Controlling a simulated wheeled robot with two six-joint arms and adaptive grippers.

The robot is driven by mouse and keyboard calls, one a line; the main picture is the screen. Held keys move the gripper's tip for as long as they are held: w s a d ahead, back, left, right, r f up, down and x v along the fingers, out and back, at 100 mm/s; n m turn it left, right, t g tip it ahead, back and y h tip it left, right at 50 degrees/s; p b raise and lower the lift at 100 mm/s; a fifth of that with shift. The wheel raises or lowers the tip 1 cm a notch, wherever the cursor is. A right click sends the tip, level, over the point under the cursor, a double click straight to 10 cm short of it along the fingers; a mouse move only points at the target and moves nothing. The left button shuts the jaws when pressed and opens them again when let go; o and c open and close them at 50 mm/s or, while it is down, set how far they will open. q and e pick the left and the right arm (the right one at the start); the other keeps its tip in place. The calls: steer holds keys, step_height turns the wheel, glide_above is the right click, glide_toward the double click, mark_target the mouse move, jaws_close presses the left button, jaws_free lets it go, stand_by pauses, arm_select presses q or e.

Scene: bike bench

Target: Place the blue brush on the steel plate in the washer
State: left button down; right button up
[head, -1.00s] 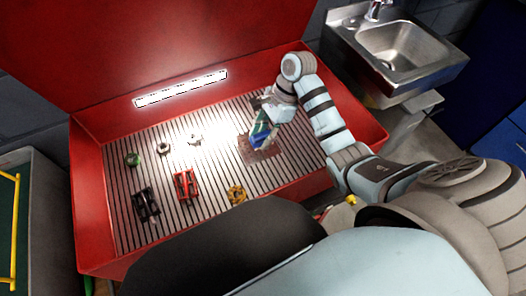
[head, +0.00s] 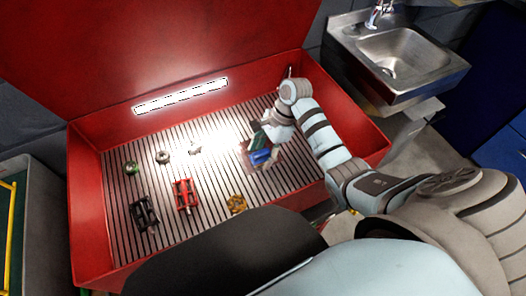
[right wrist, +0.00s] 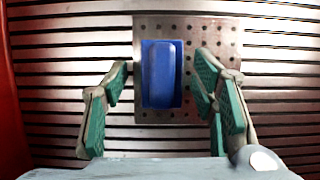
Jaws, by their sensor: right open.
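In the head view the brush (head: 261,157) shows at the right part of the red washer (head: 86,215). My right gripper (right wrist: 160,84) is open, its green-padded fingers on either side of the brush, with a visible gap at each side. In the head view the right gripper (head: 262,143) reaches down over the plate and hides part of it. My left gripper is not in view.
On the slatted washer floor stand a black pedal (head: 144,214), a red pedal (head: 185,195), a golden part (head: 237,204) and several small parts at the left and back. The washer's red walls surround them. A sink (head: 400,55) stands at the back right.

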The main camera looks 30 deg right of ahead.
steer(key=shift+r+p, duration=0.3)
steer(key=shift+r, duration=0.05)
steer(key=p+v, duration=0.2)
steer(key=v, duration=0.9)
steer(key=shift+d+r+p, duration=0.15)
steer(key=shift+r+p, duration=0.2)
steer(key=shift+p, duration=0.05)
